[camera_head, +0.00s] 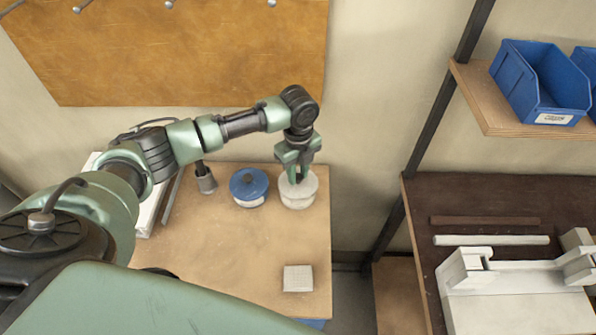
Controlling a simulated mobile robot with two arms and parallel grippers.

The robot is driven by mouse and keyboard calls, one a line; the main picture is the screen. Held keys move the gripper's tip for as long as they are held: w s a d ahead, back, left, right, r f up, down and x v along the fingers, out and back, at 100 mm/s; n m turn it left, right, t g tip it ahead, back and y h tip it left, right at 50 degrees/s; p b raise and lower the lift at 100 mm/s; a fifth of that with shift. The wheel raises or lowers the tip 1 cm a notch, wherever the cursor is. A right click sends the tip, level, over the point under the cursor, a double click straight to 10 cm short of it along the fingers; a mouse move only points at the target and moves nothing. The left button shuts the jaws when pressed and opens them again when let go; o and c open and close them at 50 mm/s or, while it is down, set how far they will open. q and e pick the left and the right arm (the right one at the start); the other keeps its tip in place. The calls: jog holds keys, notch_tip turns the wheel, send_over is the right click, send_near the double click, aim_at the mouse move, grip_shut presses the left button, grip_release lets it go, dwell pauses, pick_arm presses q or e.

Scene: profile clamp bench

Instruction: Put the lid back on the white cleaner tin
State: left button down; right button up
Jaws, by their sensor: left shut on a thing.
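The white cleaner tin (297,203) stands at the right part of the bench top. Its white lid (311,184) is at the tin's mouth; I cannot tell whether it is fully seated or slightly above. My left gripper (298,176) points down over the tin and is shut on the lid near its middle. The fingers hide the part of the lid they hold. My right gripper is not in view.
A tin with a blue lid (249,184) stands close left of the white tin. A dark and grey cylindrical object (206,182) is further left. A pale square block (298,278) lies near the front. A dark bench (480,200) with a clamp fixture (515,300) is at right.

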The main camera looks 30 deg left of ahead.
pick_arm(q)
jog(key=shift+p, duration=0.4)
dwell(0.6)
dwell(0.3)
jog(key=c, duration=0.6)
grip_release()
jog(key=shift+f, duration=0.1)
notch_tip(320, 180, up, 5)
jog(key=p, duration=0.5)
jog(key=shift+r, duration=1.05)
grip_shut()
